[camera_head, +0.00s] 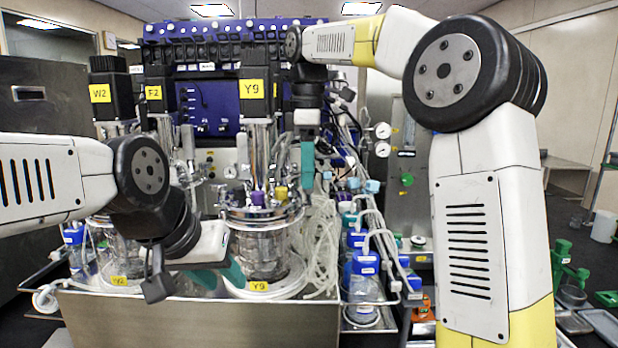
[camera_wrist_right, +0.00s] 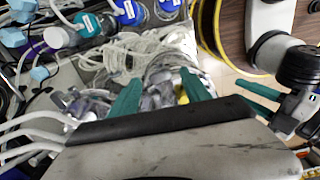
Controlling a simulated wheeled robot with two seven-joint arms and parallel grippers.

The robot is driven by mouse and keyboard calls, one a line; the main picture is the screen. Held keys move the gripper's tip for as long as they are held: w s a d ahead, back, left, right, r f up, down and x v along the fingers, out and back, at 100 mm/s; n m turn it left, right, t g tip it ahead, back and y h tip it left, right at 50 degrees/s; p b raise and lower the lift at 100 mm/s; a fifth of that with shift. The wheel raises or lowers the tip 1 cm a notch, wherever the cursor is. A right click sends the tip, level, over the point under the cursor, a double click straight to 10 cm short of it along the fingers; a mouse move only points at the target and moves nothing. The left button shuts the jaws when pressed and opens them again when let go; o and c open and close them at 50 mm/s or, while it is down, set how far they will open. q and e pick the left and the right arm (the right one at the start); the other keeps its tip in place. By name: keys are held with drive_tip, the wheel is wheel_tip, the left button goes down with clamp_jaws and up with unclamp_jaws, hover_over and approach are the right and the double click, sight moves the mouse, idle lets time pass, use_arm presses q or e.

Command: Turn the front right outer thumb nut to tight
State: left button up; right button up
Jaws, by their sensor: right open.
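The Y9 glass vessel (camera_head: 265,255) stands at the front of the bench, with a metal head plate (camera_head: 262,213) carrying purple and yellow caps. The thumb nuts around its rim are too small to tell apart, so I cannot pick out the front right outer one. My right gripper (camera_head: 307,180) points down above the plate's right side, apart from it. In the right wrist view my right gripper (camera_wrist_right: 162,92) is open and empty, its teal fingers spread over blurred metal fittings. My left gripper (camera_head: 220,275) is low in front of the vessel, its teal fingers apart, seemingly empty.
The W2 vessel (camera_head: 118,255) stands to the left, partly behind my left arm. Coiled clear tubing (camera_head: 320,245) hangs right of the Y9 vessel. Blue-capped bottles (camera_head: 365,285) stand further right. A dark motor labelled Y9 (camera_head: 254,88) rises above the plate.

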drive_tip(key=shift+f, duration=0.8)
clamp_jaws()
